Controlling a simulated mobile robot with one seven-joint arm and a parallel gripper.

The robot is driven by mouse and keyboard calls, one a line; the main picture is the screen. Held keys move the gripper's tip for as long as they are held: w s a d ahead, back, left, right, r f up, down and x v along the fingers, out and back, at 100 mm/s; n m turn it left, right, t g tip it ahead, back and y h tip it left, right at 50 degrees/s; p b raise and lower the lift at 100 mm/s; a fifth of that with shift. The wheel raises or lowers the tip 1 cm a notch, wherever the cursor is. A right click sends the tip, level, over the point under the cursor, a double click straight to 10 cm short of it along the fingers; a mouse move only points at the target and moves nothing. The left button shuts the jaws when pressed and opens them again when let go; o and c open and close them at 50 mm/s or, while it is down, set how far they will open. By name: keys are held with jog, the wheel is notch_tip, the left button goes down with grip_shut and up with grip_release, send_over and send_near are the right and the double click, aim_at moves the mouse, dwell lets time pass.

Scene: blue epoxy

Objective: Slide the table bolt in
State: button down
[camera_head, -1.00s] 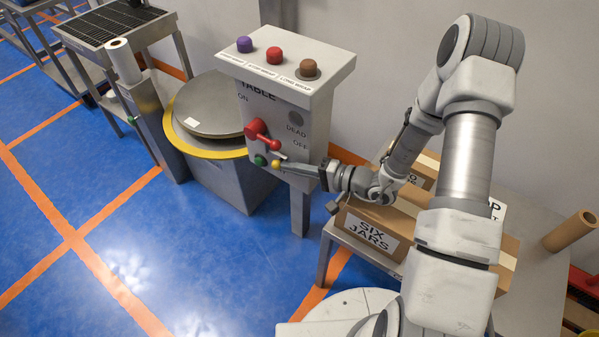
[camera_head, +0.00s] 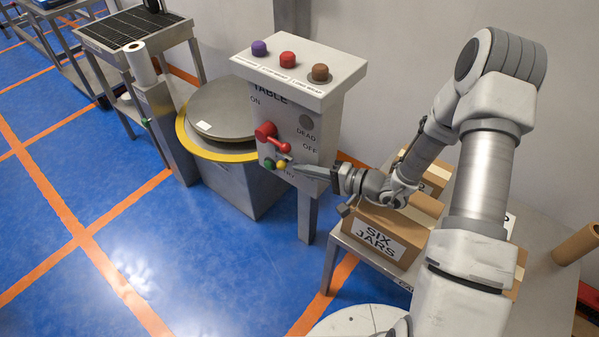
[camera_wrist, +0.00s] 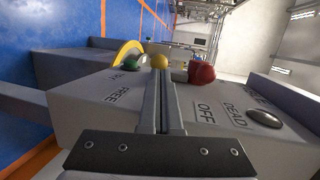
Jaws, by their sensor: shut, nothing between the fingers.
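The yellow knob (camera_head: 281,164) sits low on the front of the grey control box marked TABLE (camera_head: 310,146), right of a green knob (camera_head: 269,163). I take the yellow knob to be the bolt's end; its rod is hidden. My gripper (camera_head: 293,166) is shut and empty, reaching in from the right with its tips at the yellow knob. In the wrist view the yellow knob (camera_wrist: 159,61) shows just beyond my shut fingertips (camera_wrist: 160,77); whether they touch is unclear. The green knob (camera_wrist: 131,66) is left of it, near the lettering FREE.
A red lever (camera_head: 270,135) is just above the knobs, close to my fingers. Purple, red and brown buttons (camera_head: 320,72) top the box. A round turntable with a yellow rim (camera_head: 190,138) stands behind left. Cartons (camera_head: 385,238) lie under my arm.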

jog(key=p+v, duration=0.2)
jog(key=v, duration=0.9)
jog(key=shift+s+d, duration=0.2)
jog(key=shift+d, duration=0.15)
jog(key=s+a+r+n+g+h, duration=0.25)
jog(key=s+r+g, duration=0.2)
jog(key=r, duration=0.25)
jog(key=s+a+r+n+g+h, duration=0.2)
jog(key=s+r+n+g, duration=0.1)
jog(key=s+r, duration=0.3)
jog(key=s+d+r+t+h, duration=0.65)
jog(key=s+r+h, duration=0.3)
jog(key=r, duration=0.35)
notch_tip(320, 180, up, 22)
jog(key=p, duration=2.2)
jog(key=shift+w+d, duration=0.4)
jog(key=shift+w, duration=0.1)
